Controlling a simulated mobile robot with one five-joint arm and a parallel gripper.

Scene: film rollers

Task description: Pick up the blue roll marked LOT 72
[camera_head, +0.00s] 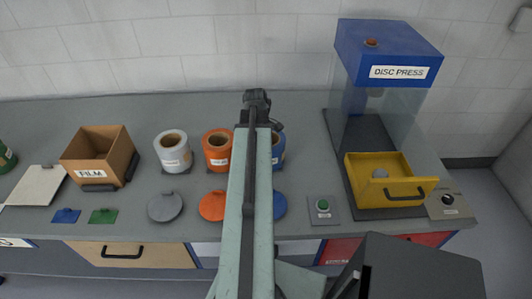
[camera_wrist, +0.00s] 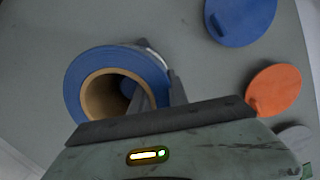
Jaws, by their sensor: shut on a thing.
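The blue roll (camera_head: 279,147) stands at the right end of the row of rolls on the grey bench, mostly hidden behind my arm. In the wrist view the blue roll (camera_wrist: 88,78) shows its blue wound ring and hollow tan core. My gripper (camera_wrist: 160,92) is shut on the wall of this roll, with one finger inside the core and the other against the outside. A pale label edge shows beside the outer finger, but LOT 72 cannot be read. I cannot tell whether the roll is clear of the bench.
An orange roll (camera_head: 217,149) and a white roll (camera_head: 173,151) stand to the left. Grey (camera_head: 165,206), orange (camera_head: 212,205) and blue (camera_head: 280,205) discs lie in front. A FILM box (camera_head: 94,172) is farther left. The disc press (camera_head: 385,60) with a yellow drawer (camera_head: 378,198) stands right.

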